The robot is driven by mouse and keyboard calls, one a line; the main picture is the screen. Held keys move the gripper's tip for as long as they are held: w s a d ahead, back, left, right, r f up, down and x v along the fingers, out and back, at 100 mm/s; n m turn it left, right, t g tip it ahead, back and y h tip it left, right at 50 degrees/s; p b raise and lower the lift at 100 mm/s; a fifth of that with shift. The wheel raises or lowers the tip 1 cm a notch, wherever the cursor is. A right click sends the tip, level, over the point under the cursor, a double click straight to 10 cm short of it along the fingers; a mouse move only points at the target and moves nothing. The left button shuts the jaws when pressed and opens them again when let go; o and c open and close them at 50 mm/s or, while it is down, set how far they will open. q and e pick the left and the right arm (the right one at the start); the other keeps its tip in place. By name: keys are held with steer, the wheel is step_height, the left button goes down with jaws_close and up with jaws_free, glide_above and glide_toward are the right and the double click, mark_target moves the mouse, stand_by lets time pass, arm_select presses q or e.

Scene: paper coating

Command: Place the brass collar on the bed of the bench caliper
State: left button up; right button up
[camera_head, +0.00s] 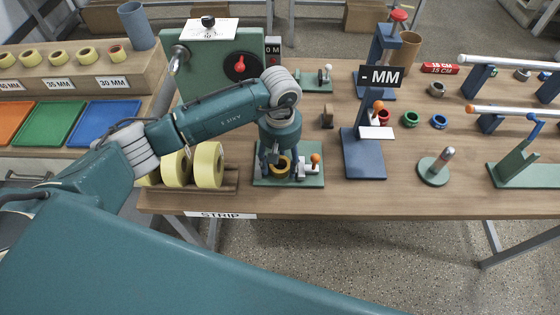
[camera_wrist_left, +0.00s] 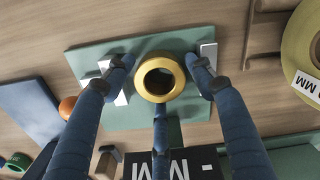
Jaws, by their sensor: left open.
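The brass collar (camera_head: 286,164) is at the green bench caliper (camera_head: 262,179), near the front edge of the table. In the left wrist view the collar (camera_wrist_left: 144,80) appears ring end up over the green bed (camera_wrist_left: 86,62), between two white blocks of the caliper. The caliper's orange knob (camera_head: 315,158) is to the right. My left gripper (camera_head: 278,153) points down over the collar and is open. In the left wrist view its fingers (camera_wrist_left: 160,72) stand around the collar, with small gaps at the sides. The collar's underside is hidden. My right gripper is not in view.
A wooden rack with yellow tape rolls (camera_head: 208,165) stands close left of the caliper. A blue stand with an "-MM" sign (camera_head: 381,77) is to the right. A green machine with a red knob (camera_head: 240,67) stands behind. Bare table lies between the blue stand and a round green post base (camera_head: 434,172).

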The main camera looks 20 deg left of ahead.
arm_select(q)
step_height(320, 180, up, 12)
steer(key=b, duration=0.4)
stand_by(0.4)
